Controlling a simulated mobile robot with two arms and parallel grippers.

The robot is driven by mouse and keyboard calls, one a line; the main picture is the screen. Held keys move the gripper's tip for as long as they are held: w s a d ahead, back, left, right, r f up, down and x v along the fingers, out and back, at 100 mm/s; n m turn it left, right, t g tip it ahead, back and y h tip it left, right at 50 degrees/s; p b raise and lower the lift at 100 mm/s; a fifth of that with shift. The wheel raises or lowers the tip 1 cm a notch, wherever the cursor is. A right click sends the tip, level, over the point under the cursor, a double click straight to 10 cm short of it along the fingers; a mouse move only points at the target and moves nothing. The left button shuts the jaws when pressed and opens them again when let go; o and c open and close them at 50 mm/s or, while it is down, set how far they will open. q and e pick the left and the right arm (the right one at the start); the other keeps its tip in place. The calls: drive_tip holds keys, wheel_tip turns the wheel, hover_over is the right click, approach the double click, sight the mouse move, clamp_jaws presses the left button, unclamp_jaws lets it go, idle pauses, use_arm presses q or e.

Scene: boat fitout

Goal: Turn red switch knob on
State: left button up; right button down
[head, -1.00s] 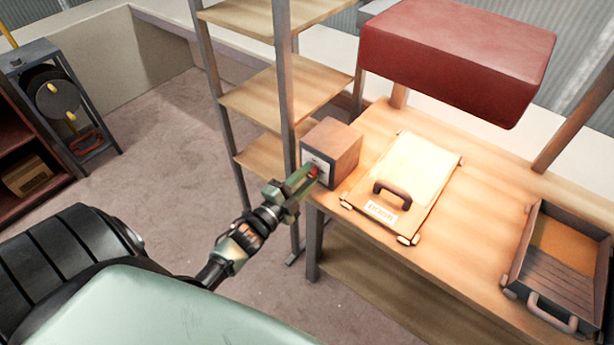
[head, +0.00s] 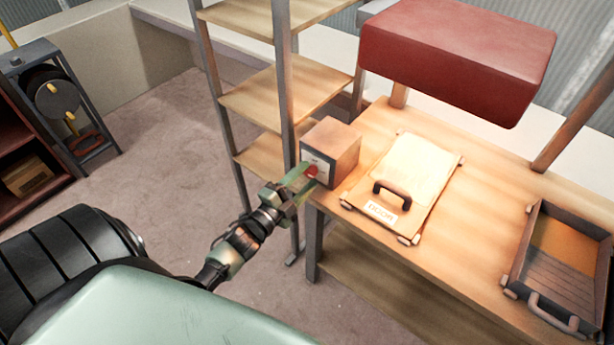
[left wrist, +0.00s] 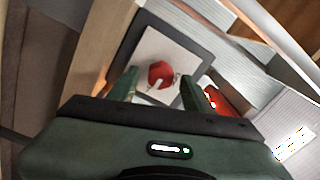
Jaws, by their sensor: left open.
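The red switch knob (head: 312,171) is on the front plate of a brown box (head: 338,148) at the left corner of the workbench. In the left wrist view the red knob (left wrist: 161,75) sits on a white plate (left wrist: 180,57) with a dark frame, and a pale pointer mark shows on it. My left gripper (head: 302,178) is open in front of the plate. In the left wrist view its two fingers (left wrist: 160,92) stand apart, with the knob showing between and beyond their tips. I cannot tell whether they touch it. My right gripper is not in view.
A panel labelled DOOR (head: 415,180) with a dark handle lies on the workbench (head: 475,210) beside the box. An open drawer tray (head: 515,285) is at the right. A red padded block (head: 455,60) hangs above. A shelf rack (head: 262,100) stands behind the box.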

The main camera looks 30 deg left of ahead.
use_arm(q)
drive_tip(key=s+b, duration=0.1)
drive_tip(key=s, duration=0.5)
drive_tip(key=shift+s+a+f, duration=0.15)
drive_tip(key=shift+s+a, duration=0.15)
drive_tip(key=shift+s, duration=0.1)
drive_tip(key=s+d+f+n+g+y, duration=0.1)
drive_tip(key=s+f+n+g, duration=0.15)
drive_tip(key=f, duration=0.75)
drive_tip(key=s+d+f+n+g, duration=0.1)
drive_tip(key=s+f+n+g, duration=0.2)
drive_tip(key=f, duration=0.7)
drive_tip(key=s+d+f+n+g+y, duration=0.1)
drive_tip(key=s+f+n+g, duration=0.15)
drive_tip(key=s+f, duration=0.45)
drive_tip(key=s+d+f+n+g, duration=0.2)
drive_tip(key=s+d+f+g, duration=0.1)
drive_tip(key=s+f, duration=0.6)
drive_tip(key=s+d+f+n+g, duration=0.2)
drive_tip(key=s+f+g, duration=0.4)
drive_tip(key=s+f, duration=0.4)
drive_tip(key=s+d, duration=0.1)
drive_tip(key=s, duration=0.4)
drive_tip(key=shift+d+g, duration=0.2)
drive_tip(key=shift+g, duration=0.1)
